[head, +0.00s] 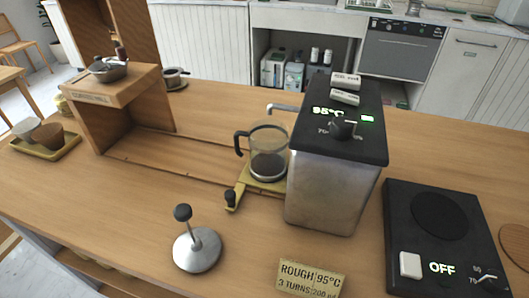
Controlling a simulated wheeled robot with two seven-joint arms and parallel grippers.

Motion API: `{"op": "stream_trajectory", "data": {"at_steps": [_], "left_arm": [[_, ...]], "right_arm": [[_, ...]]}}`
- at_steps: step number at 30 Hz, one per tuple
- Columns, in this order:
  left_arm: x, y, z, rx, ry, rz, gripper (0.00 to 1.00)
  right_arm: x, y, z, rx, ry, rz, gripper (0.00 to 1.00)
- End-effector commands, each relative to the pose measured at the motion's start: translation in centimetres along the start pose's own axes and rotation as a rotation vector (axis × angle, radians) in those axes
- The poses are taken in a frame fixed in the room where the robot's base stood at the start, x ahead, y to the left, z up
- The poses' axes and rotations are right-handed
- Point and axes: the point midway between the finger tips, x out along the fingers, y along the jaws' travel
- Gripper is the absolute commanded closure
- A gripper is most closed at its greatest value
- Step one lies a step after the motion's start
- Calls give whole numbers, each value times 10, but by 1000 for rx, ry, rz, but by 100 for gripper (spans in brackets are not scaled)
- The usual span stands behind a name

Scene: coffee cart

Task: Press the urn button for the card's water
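The urn (325,190) is a steel box with a black top, right of the middle of the counter. Its display (328,111) reads 95°C, with a small green light at its right and a black knob (343,128) below. Two white buttons, a rear one (346,79) and a nearer one (345,97), sit at the back of the top; their lettering is too small to read. The card (312,281) at the front reads ROUGH/95°C, 3 TURNS/200 ml. A glass carafe (268,140) with dark contents stands by the urn's spout (283,107). Neither gripper is in view.
A black hot plate (440,250) reading OFF stands at right. A metal tamper-like tool (196,250) stands front left. A wooden mill stand (118,92), a tray (45,152) with cups and a dark cup (174,77) are at left. The counter between is mostly clear.

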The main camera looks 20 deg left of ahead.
Motion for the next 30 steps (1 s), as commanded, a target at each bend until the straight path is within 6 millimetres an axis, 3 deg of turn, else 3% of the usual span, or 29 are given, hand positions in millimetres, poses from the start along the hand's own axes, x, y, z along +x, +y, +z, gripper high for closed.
{"op": "stream_trajectory", "data": {"at_steps": [1,5,30], "left_arm": [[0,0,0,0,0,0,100],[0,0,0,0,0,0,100],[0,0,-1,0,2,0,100]], "right_arm": [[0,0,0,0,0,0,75],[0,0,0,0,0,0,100],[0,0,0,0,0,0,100]]}}
